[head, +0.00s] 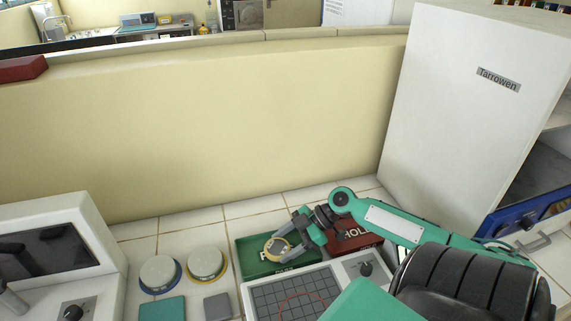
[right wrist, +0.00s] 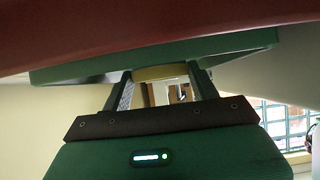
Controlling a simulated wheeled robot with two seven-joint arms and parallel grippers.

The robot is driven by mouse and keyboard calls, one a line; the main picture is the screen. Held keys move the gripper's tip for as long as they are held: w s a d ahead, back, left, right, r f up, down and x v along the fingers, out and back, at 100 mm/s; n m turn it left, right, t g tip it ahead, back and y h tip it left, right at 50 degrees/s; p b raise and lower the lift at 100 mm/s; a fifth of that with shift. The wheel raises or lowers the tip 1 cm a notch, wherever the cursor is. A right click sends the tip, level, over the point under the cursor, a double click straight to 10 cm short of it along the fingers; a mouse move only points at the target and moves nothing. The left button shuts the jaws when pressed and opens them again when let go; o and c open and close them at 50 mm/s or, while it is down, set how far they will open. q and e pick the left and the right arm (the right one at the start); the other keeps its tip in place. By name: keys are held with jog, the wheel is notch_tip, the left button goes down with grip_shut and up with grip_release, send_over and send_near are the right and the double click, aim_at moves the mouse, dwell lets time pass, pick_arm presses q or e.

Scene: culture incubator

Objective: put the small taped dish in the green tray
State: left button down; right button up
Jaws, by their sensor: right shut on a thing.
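The small taped dish (head: 277,248), round with a yellow band, is over the floor of the green tray (head: 247,271) in the head view. I cannot tell whether it touches the tray floor. My right gripper (head: 287,242) is shut on the dish, reaching in from the right. In the right wrist view, the yellow band (right wrist: 160,73) shows between the two fingers of the right gripper (right wrist: 162,84), with the green tray's edge (right wrist: 80,72) just beyond. My left gripper is not in view.
A red tray (head: 366,241) marked "HOL…" sits right of the green tray, partly behind my arm. A grid-topped device (head: 268,301) stands in front. Two round white-topped pieces (head: 160,272) (head: 206,262) are at left. A white cabinet (head: 450,120) rises at right.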

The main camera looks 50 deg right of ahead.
jog(key=shift+f, duration=0.1)
jog(key=o, duration=1.1)
jog(key=shift+r, duration=0.2)
jog(key=shift+s+d, duration=0.1)
jog(key=shift+d, duration=0.1)
jog(key=b+v, duration=0.1)
jog(key=v, duration=0.9)
jog(key=shift+s+r, duration=0.1)
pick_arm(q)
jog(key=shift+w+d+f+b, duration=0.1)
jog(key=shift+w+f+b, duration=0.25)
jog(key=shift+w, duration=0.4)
pick_arm(e)
jog(key=shift+s+d+r, duration=0.25)
jog(key=shift+d+r, duration=0.15)
jog(key=shift+d, duration=0.15)
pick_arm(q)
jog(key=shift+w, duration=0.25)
